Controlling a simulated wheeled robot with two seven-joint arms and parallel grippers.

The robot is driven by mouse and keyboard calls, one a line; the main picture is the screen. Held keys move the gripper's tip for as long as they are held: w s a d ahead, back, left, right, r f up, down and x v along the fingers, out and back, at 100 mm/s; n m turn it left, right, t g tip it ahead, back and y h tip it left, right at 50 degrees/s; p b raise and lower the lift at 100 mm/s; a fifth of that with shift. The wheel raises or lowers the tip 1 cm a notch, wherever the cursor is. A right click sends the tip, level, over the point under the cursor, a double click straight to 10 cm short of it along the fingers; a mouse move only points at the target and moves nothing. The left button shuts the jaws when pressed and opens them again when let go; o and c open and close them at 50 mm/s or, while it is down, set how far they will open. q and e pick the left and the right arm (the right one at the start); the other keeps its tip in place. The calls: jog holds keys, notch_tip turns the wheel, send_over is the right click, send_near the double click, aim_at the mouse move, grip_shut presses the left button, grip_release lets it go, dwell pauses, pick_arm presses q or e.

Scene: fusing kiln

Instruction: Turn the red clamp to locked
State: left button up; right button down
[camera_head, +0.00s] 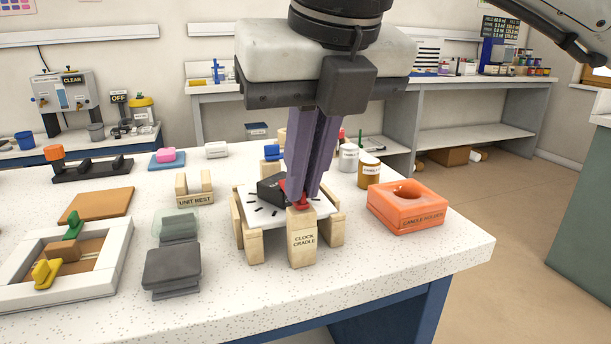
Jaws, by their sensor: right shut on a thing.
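The clock cradle (303,252) is a set of wooden posts around a square white clock plate (257,214) with black marks, near the middle of the table. The red clamp (303,202) sits on top of the front labelled post, mostly hidden by my fingers. My right gripper (298,190) comes down from above, and its purple fingers are shut on the red clamp. I cannot tell the clamp's turned position. A dark block (270,189) lies on the plate beside the fingers. My left gripper is not in view.
An orange candle holder (408,207) stands right of the cradle, with jars (369,171) behind it. A grey block (172,271) and a white frame (110,270) with green (73,226) and yellow (47,272) clamps lie left. The front right tabletop is clear.

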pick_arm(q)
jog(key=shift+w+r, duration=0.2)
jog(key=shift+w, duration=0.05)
pick_arm(e)
jog(key=shift+m, duration=0.3)
jog(key=c, duration=1.9)
grip_release()
jog(key=shift+c, duration=0.2)
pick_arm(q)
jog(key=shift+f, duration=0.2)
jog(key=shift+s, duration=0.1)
pick_arm(e)
jog(key=shift+r, duration=0.1)
pick_arm(q)
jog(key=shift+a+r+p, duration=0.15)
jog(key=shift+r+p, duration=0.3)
jog(key=shift+p, duration=0.7)
pick_arm(e)
jog(key=v, duration=1)
jog(key=shift+a+r, duration=0.1)
jog(key=shift+a, duration=0.05)
